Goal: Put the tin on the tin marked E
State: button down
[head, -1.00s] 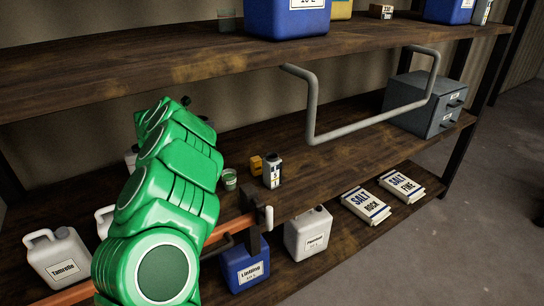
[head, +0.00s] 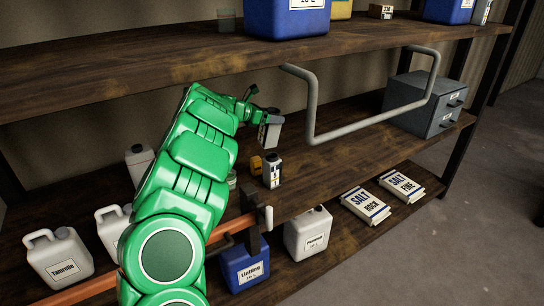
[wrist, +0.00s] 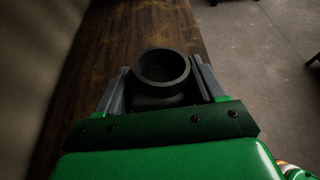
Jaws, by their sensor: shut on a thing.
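My gripper (head: 268,132) is in the air above the middle shelf and below the top shelf. In the wrist view its jaws (wrist: 163,82) are shut on a dark round tin (wrist: 163,68), seen from its open-looking round end. In the head view the held tin is mostly hidden by the jaws. A small tin with a pale label (head: 272,171) stands upright on the middle shelf, a little below my gripper in the picture; its marking is too small to read.
A grey bent rail (head: 312,105) hangs right of my gripper. A grey drawer box (head: 412,115) stands at the shelf's right end. Salt packs (head: 365,205) and jugs (head: 245,266) are on the bottom shelf.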

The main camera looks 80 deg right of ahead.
aim_at(271, 110)
notch_tip(271, 110, up, 3)
jog(key=shift+w+f+n+g+h, duration=0.15)
jog(key=shift+n+g+h, duration=0.15)
jog(key=shift+n+g, duration=0.25)
jog(key=shift+r+n, duration=0.25)
jog(key=shift+r, duration=0.1)
jog(key=shift+f, duration=3.75)
jog(key=shift+c, duration=0.6)
grip_release()
jog(key=shift+f, duration=0.1)
jog(key=v, duration=1.2)
